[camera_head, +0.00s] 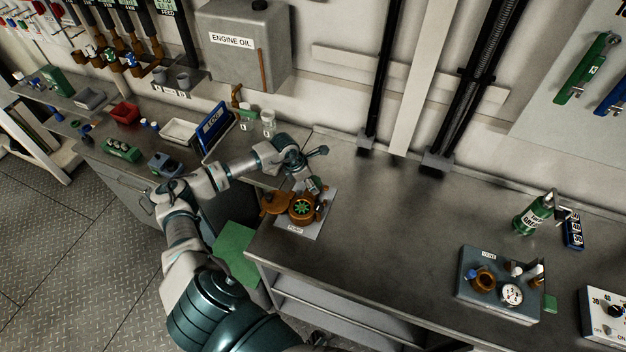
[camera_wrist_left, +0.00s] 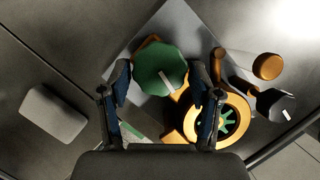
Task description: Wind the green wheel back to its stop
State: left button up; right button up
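The brown pump (camera_head: 301,207) stands on a light plate labelled PUMP on the bench. An orange ring with a green spoked part inside faces up; it also shows in the left wrist view (camera_wrist_left: 228,120). In that view a dark green, many-sided wheel (camera_wrist_left: 160,67) with a white mark lies just beyond my left gripper (camera_wrist_left: 160,80). Its two fingers are apart, one toward each side of the wheel, and hold nothing that I can see. Contact with the wheel cannot be told. My right gripper is not in view.
An orange round cap (camera_wrist_left: 267,66) and a dark lever (camera_wrist_left: 272,103) are right of the wheel. A grey block (camera_wrist_left: 53,115) is at left. The bench middle (camera_head: 390,220) is clear.

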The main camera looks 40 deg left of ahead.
pick_arm(q)
jog(key=shift+o, duration=0.5)
jog(key=shift+a+r, duration=0.15)
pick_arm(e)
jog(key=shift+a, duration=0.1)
pick_arm(q)
jog(key=shift+w, duration=0.1)
jog(key=shift+r, duration=0.25)
jog(key=v, duration=1.1)
jog(key=shift+s+a, duration=0.25)
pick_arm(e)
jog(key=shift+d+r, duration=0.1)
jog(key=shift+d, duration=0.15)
